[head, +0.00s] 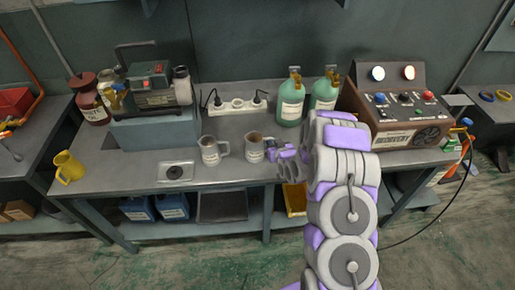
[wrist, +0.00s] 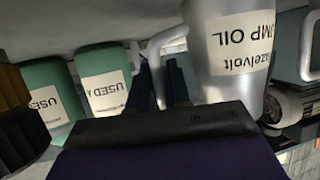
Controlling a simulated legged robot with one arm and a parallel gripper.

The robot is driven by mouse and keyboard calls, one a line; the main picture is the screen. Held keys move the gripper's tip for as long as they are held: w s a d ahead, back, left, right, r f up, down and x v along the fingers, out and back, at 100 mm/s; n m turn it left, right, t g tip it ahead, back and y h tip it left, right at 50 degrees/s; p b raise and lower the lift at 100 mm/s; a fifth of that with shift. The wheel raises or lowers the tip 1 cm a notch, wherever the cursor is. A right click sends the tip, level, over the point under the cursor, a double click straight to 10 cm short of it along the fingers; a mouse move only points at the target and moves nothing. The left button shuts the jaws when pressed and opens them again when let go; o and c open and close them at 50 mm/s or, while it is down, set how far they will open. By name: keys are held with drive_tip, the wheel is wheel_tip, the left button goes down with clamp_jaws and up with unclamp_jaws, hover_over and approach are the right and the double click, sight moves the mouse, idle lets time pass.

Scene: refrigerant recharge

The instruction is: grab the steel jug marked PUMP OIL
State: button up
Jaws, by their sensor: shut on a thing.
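The steel jug marked PUMP OIL (wrist: 228,65) fills the upper right of the wrist view, its white label partly cut off by the frame. In the head view it is the right one of two steel jugs (head: 254,150), on the bench. My gripper (head: 275,153) is at its right side, where the handle is. In the wrist view my gripper (wrist: 163,82) is shut on the jug's handle (wrist: 152,48). The jug looks upright; I cannot tell whether its base touches the bench.
A second steel jug (head: 210,152) stands close to the left. Two green bottles (head: 291,108) (head: 325,93) stand behind, by a power strip (head: 237,106). A control box (head: 395,110) is at right, a pump (head: 155,90) and yellow jug (head: 68,167) at left. The bench front is mostly clear.

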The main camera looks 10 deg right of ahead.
drive_tip(key=shift+r, duration=0.2)
clamp_jaws()
drive_tip(key=shift+r+p, duration=0.6)
drive_tip(key=shift+r, duration=0.9)
drive_tip(key=shift+s+r, duration=0.15)
drive_tip(key=shift+r, duration=0.05)
drive_tip(key=s+a+r+p, duration=0.1)
drive_tip(key=s+a+p, duration=0.1)
drive_tip(key=s+p, duration=0.9)
drive_tip(key=s, duration=0.4)
drive_tip(key=shift+a+r+p, duration=0.2)
drive_tip(key=shift+a+p, duration=0.1)
drive_tip(key=shift+p, duration=0.05)
